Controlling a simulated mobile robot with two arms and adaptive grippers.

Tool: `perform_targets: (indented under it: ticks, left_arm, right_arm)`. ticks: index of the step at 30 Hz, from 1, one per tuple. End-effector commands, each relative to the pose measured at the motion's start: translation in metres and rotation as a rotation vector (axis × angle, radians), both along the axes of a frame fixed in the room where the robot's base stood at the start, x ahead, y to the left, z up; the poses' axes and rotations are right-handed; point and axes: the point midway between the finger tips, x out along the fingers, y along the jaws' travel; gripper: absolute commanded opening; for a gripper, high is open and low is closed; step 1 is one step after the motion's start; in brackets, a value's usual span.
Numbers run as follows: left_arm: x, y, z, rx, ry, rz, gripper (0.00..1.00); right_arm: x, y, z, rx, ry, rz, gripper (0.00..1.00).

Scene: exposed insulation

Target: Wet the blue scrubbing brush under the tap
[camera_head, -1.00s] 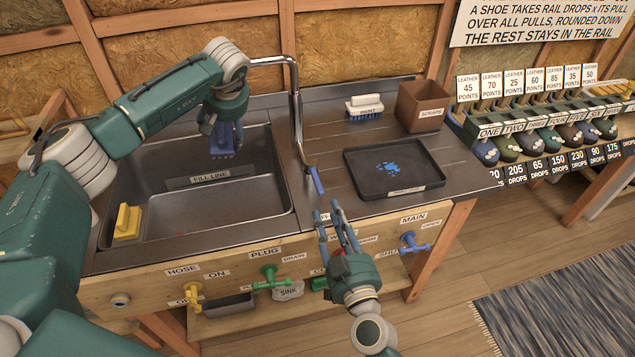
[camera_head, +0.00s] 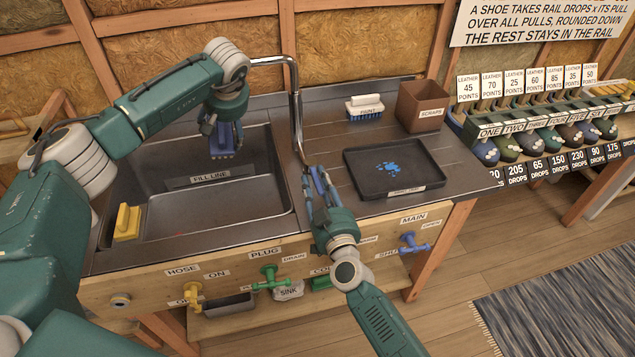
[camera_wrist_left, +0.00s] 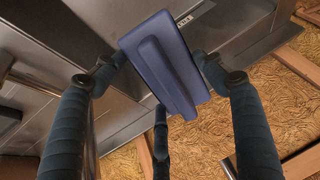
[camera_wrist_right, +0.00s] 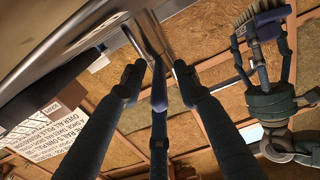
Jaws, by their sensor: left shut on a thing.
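The blue scrubbing brush (camera_head: 224,141) hangs bristles down above the sink (camera_head: 250,195). My left gripper (camera_head: 222,125) is shut on it; the brush's back shows in the left wrist view (camera_wrist_left: 165,62), and its bristles in the right wrist view (camera_wrist_right: 262,14). The tap's steel pipe (camera_head: 297,105) rises at the sink's right edge and bends left; its outlet is hidden behind my left arm. My right gripper (camera_head: 316,178) is open, its fingers around the tap's blue-ended lever (camera_wrist_right: 158,88). I cannot tell whether they touch it.
A yellow block (camera_head: 127,222) sits at the sink's left. Coloured valves, including the green one (camera_head: 270,278), line the front panel.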

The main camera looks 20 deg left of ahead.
Motion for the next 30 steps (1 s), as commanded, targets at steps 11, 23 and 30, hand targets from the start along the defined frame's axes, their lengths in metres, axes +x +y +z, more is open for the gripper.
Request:
perform_targets:
  ticks: [11,23,30]
  left_arm:
    - [0.0002,0.0001,0.0004,0.001,-0.001,0.000,0.50]
    - [0.0002,0.0000,0.0005,0.001,-0.001,0.000,0.50]
    - [0.0002,0.0000,0.0007,0.001,-0.001,0.000,0.50]
  right_arm:
    - [-0.0004,0.0002,0.0003,0.000,-0.001,0.001,0.00]
    - [0.0045,-0.0042,0.0042,-0.006,-0.015,0.091,0.00]
    - [0.0082,-0.0067,0.0058,-0.005,-0.017,0.194,0.00]
